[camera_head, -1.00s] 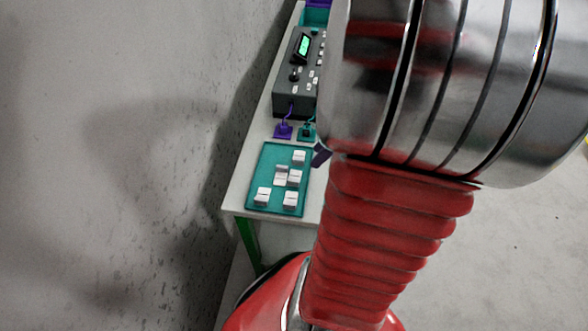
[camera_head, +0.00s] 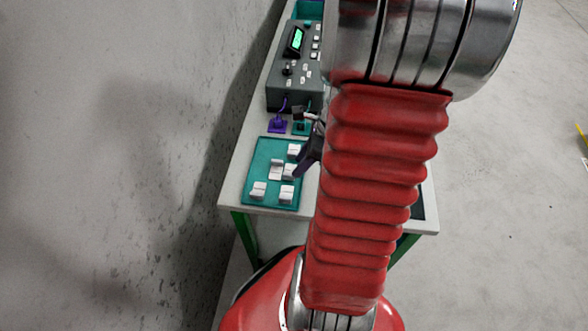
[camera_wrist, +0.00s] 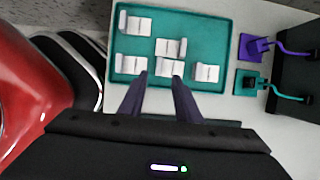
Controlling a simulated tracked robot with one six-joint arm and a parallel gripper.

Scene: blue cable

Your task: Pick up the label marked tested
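Several small white labels lie on a teal tray (camera_head: 259,151); the wrist view shows the tray (camera_wrist: 223,32) too. In the wrist view there are a label at the upper left (camera_wrist: 138,25), one at the lower left (camera_wrist: 133,66), one in the upper middle (camera_wrist: 168,47), one in the lower middle (camera_wrist: 170,68) and one at the right (camera_wrist: 207,72). Their print is too small to read, so I cannot tell which says tested. My gripper (camera_wrist: 160,80) is open and empty, its two dark fingertips by the lower-middle label. In the head view my gripper (camera_head: 304,164) is partly hidden by my arm.
A grey device (camera_head: 295,70) with a green screen stands behind the tray. A purple connector (camera_wrist: 256,47) and a teal connector (camera_wrist: 247,83) with cables sit beside the tray. A rough wall (camera_head: 110,160) rises left of the table. Bare floor (camera_head: 510,200) lies to the right.

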